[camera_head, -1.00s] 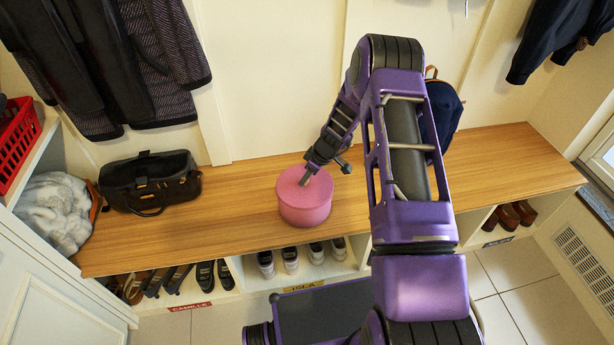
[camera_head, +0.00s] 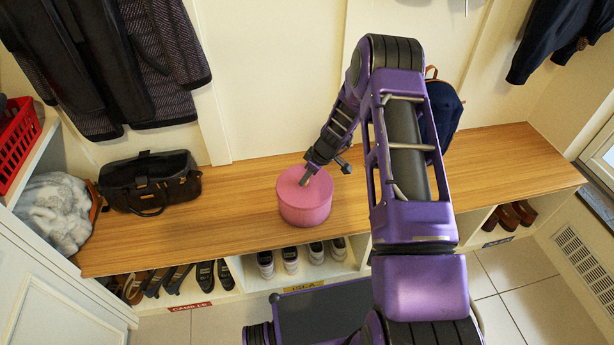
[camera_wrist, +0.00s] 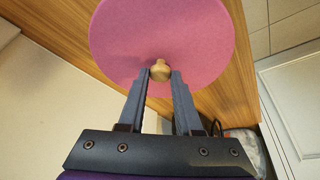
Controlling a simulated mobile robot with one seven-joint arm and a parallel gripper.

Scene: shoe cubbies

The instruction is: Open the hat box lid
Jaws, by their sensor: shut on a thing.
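The pink round hat box (camera_head: 304,210) stands upright on the wooden bench. Its pink lid (camera_head: 300,186) sits on top and looks level. In the wrist view the lid (camera_wrist: 160,35) fills the upper middle, with a small round wooden knob (camera_wrist: 160,70) on it. My gripper (camera_head: 304,182) reaches down to the lid from above. In the wrist view my gripper (camera_wrist: 160,80) has its two fingers on either side of the knob, shut on it. The fingers hide part of the lid's edge.
The wooden bench (camera_head: 240,205) is clear around the box. A black handbag (camera_head: 150,182) stands to the left and a navy backpack (camera_head: 443,108) to the right, behind my arm. Several shoes fill the cubbies below. Coats (camera_head: 110,65) hang above.

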